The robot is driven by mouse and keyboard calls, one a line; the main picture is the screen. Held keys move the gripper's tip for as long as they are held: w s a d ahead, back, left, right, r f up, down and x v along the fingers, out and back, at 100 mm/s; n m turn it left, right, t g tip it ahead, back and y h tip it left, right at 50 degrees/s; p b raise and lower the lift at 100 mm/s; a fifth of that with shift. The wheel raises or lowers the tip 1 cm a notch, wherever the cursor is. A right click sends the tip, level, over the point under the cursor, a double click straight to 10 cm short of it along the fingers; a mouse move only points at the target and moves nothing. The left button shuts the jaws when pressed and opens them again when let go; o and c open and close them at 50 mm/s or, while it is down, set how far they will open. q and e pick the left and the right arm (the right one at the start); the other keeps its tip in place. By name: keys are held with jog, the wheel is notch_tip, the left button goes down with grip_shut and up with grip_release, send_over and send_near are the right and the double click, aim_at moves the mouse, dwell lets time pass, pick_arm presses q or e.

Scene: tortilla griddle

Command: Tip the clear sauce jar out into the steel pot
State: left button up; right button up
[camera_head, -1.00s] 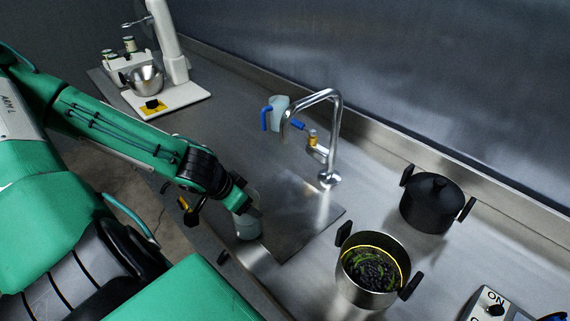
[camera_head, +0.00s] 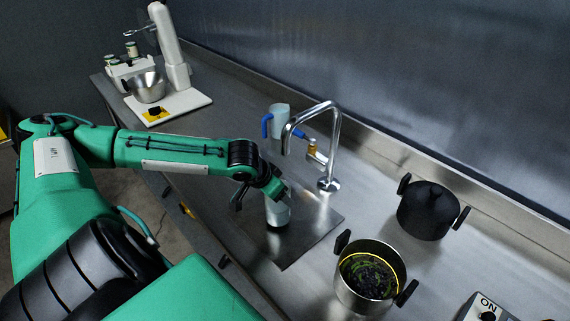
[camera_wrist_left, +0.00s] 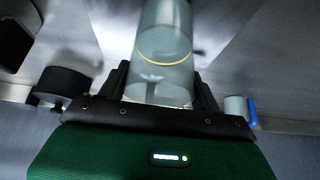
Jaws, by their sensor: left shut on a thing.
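The clear sauce jar (camera_head: 277,213) is pale and see-through, and my left gripper (camera_head: 275,193) is shut on it above the dark square plate. In the left wrist view the jar (camera_wrist_left: 165,60) stands between the two fingers, with a yellow ring around it. The jar looks about upright in the head view. The open steel pot (camera_head: 362,298) is at lower right, apart from the jar, with black handles, a yellow line inside and dark and green contents. My right gripper is not in view.
A dark square plate (camera_head: 300,250) lies in the counter. A steel faucet (camera_head: 334,150) arches behind the jar, with a blue-handled pitcher (camera_head: 280,118) beside it. A black lidded pot (camera_head: 428,212) stands behind the steel pot. A control box (camera_head: 484,309) is at lower right, a stand mixer (camera_head: 170,60) far left.

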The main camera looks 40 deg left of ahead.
pick_arm(q)
jog(key=w+p, duration=0.1)
jog(key=w+f+p, duration=0.1)
jog(key=w, duration=0.1)
jog(key=shift+d+p, duration=0.1)
jog(key=shift+p, duration=0.25)
jog(key=shift+f, duration=0.1)
jog(key=o, duration=1.7)
jog(key=shift+f, duration=0.1)
